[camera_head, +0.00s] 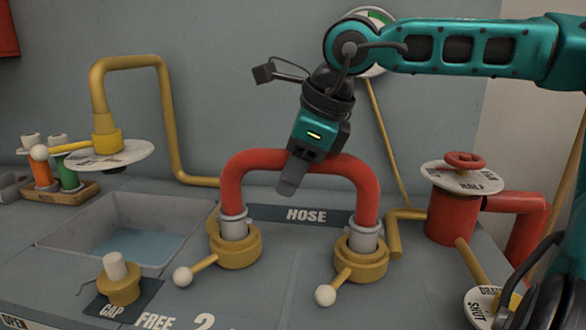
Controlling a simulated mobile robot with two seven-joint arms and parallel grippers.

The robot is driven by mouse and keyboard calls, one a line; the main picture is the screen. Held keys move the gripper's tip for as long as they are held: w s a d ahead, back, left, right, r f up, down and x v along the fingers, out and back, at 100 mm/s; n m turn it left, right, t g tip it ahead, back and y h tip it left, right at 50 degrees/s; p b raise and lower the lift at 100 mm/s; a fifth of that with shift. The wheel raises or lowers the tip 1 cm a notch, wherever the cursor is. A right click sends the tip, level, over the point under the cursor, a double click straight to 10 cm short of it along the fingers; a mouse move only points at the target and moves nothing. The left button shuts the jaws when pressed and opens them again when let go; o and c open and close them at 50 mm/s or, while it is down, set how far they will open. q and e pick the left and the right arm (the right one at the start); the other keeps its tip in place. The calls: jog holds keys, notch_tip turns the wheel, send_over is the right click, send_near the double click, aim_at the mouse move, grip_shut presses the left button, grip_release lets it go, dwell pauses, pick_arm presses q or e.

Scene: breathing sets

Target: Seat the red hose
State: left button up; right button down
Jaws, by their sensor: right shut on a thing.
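The red hose (238,172) is a U-shaped arch standing upright, with a grey metal collar at each end. Its left end (233,226) stands at the left brass socket (236,249), and its right end (363,237) stands at the right brass socket (361,263). Each socket has a lever with a white ball knob. I cannot tell how deep the collars sit. My right gripper (297,172) is shut on the top middle of the hose, coming from above. The hose hides part of its fingers. My left gripper is not in view.
A HOSE label (306,215) lies behind the sockets. A sunken basin (80,219) with water and a brass cap (119,281) are at left. A red valve drum (452,215) stands at right. Yellow pipes run along the wall.

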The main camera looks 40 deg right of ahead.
jog(key=c, duration=0.6)
grip_release()
jog(key=shift+o, duration=0.2)
jog(key=shift+f, duration=0.1)
jog(key=p+v, duration=0.3)
jog(key=v, duration=1)
